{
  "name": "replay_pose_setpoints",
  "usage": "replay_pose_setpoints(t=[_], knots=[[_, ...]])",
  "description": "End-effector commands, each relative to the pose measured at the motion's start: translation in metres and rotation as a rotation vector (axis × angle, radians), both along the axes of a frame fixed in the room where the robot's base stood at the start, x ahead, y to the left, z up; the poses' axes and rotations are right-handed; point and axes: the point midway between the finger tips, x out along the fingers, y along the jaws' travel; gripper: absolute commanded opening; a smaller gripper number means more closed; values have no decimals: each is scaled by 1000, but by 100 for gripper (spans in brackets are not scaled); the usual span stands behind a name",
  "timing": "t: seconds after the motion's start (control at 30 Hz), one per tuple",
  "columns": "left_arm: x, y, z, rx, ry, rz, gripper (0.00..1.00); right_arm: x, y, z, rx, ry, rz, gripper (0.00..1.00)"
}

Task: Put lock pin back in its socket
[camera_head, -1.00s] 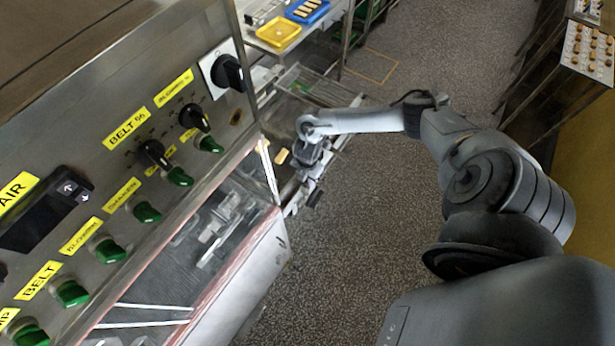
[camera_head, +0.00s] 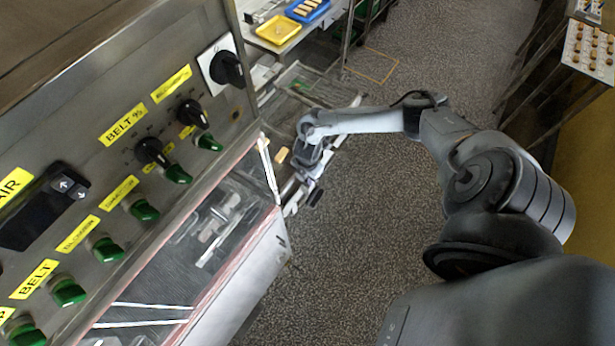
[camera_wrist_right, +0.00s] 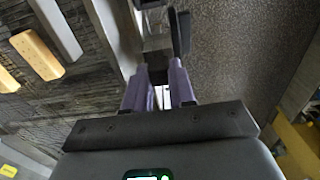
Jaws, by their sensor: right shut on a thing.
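My right gripper (camera_wrist_right: 160,92) shows in the right wrist view with its two purple-grey fingers close together, shut on a small part, apparently the lock pin, mostly hidden between them. A grey metal block (camera_wrist_right: 157,58) and a dark upright lever (camera_wrist_right: 180,33) lie just beyond the fingertips. In the head view the right arm reaches to the end of the enrober (camera_head: 235,275), where the wrist (camera_head: 306,155) hides most of the grip. I cannot make out the socket, or whether the pin is in it. My left gripper is in neither current view.
A control panel (camera_head: 125,160) with knobs and green switches fills the left. A yellow tray (camera_head: 279,29) and a blue tray (camera_head: 307,10) stand at the back. Tan bars (camera_wrist_right: 37,55) lie on the mesh beside the gripper. Open floor (camera_head: 400,200) lies to the right.

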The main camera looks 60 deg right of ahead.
Motion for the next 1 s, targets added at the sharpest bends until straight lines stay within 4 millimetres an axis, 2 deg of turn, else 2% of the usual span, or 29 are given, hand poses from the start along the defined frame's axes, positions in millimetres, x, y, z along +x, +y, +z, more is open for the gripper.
replay_pose_setpoints(t=[0.17, 0.2, 0.37, 0.77, 1.0], knots=[[0, 0, 0, 2, 0, -2, 54, 0, 0, 0, 0, 0, 0, 0], [0, 1, 0, 3, 0, -2, 54, 0, 0, 0, 0, 0, 0, 31], [0, 2, 0, 8, 0, -5, 54, 0, 0, 0, 0, 0, 0, 54], [0, 3, -1, 14, 0, -9, 54, 0, 0, 6, 0, -1, 0, 54], [0, 2, -2, 10, 1, -6, 54, 1, 0, 38, -1, -4, 2, 54]])
